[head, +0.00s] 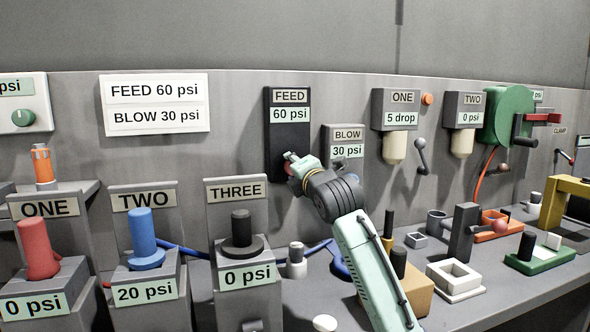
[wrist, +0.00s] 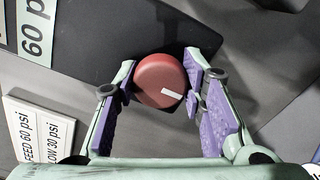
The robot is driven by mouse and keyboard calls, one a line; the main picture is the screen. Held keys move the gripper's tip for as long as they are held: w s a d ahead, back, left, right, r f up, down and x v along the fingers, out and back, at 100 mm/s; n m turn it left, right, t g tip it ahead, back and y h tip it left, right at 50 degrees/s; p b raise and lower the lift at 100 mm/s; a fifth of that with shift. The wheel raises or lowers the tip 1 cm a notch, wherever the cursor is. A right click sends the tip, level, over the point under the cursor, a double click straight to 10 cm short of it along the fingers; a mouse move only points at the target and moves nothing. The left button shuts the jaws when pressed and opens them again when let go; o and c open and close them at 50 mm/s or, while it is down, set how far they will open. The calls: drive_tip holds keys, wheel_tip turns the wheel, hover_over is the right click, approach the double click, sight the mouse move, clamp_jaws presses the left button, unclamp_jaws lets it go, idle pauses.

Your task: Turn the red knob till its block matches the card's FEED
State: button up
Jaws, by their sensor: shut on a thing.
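The FEED block (head: 290,95) is a black panel on the back wall, and its display (head: 290,115) reads 60 psi. The white card (head: 154,103) on the wall to its left reads FEED 60 psi and BLOW 30 psi. The red knob (wrist: 160,82) with a white mark shows in the wrist view; in the head view it is mostly hidden by my gripper (head: 292,163). My gripper is shut on the red knob, with purple finger pads on either side of it in the wrist view (wrist: 165,95).
The BLOW block (head: 344,145) reads 30 psi, close to the right of my gripper. Stations ONE (head: 42,285), TWO (head: 145,275) and THREE (head: 244,270) stand at the front left. Several fixtures crowd the bench to the right.

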idle(0.3)
drive_tip(key=o, duration=1.1)
drive_tip(key=shift+o, duration=0.2)
drive_tip(key=v, duration=1.2)
